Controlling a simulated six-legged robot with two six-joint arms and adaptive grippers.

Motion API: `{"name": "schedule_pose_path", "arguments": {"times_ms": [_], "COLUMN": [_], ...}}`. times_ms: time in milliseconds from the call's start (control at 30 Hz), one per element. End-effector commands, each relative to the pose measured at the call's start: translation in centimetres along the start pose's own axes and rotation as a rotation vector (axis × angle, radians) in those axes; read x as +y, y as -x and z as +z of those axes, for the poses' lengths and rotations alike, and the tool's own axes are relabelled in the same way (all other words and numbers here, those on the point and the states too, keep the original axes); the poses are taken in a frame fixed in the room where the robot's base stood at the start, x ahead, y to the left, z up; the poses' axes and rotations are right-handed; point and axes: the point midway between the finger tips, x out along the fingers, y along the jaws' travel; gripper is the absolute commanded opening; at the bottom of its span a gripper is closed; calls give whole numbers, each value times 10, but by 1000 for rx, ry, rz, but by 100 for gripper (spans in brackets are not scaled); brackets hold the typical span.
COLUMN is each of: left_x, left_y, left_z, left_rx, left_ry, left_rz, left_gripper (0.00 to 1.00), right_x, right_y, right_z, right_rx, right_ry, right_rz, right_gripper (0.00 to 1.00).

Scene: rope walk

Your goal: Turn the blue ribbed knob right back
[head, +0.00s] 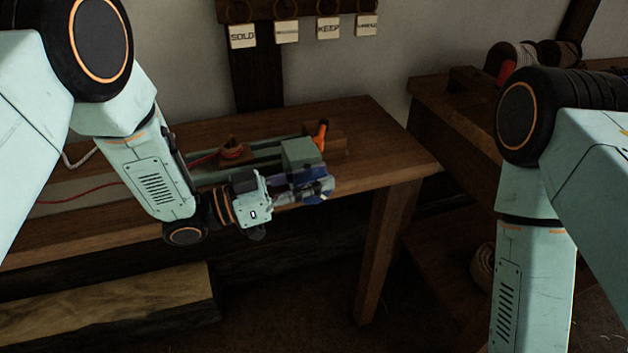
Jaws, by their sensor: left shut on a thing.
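The blue ribbed knob (318,196) is at the right end of my left gripper, in front of a green block on the bench. My left gripper (310,187) reaches in from the left and is shut on the knob; its fingers hide part of it. How far the knob is turned cannot be told. My right arm comes down at the right of the head view, and its gripper is outside the picture.
The green block (301,153) sits on a wooden bench (385,150), with an orange handle (321,135) behind it. A red cord (75,194) runs along the bench at left. A second wooden bench (440,100) stands at right. Lettered tags (243,36) hang on the wall.

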Motion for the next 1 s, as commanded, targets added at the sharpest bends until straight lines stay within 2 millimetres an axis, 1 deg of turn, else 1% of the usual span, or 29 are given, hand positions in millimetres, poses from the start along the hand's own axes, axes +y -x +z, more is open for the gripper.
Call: {"name": "schedule_pose_path", "arguments": {"times_ms": [33, 200, 567, 600, 700, 1000], "left_x": [0, 0, 0, 0, 0, 0], "left_y": [2, 3, 3, 3, 3, 4], "left_z": [4, 3, 1, 1, 1, 0], "left_rx": [35, 125, 146, 146, 146, 146], "left_ry": [2, 1, 1, 1, 1, 0], "left_rz": [-2, -1, -2, -3, -2, -2], "left_gripper": [0, 0, 0, 24, 32, 32], "right_x": [0, 0, 0, 0, 0, 0], "right_y": [-7, -14, -14, -14, -14, -14], "right_z": [0, 0, 0, 0, 0, 0], "right_rx": [0, 0, 0, 0, 0, 0], "right_ry": [0, 0, 0, 0, 0, 0], "right_rz": [0, 0, 0, 0, 0, 0], "right_gripper": [0, 0, 0, 0, 0, 0]}}
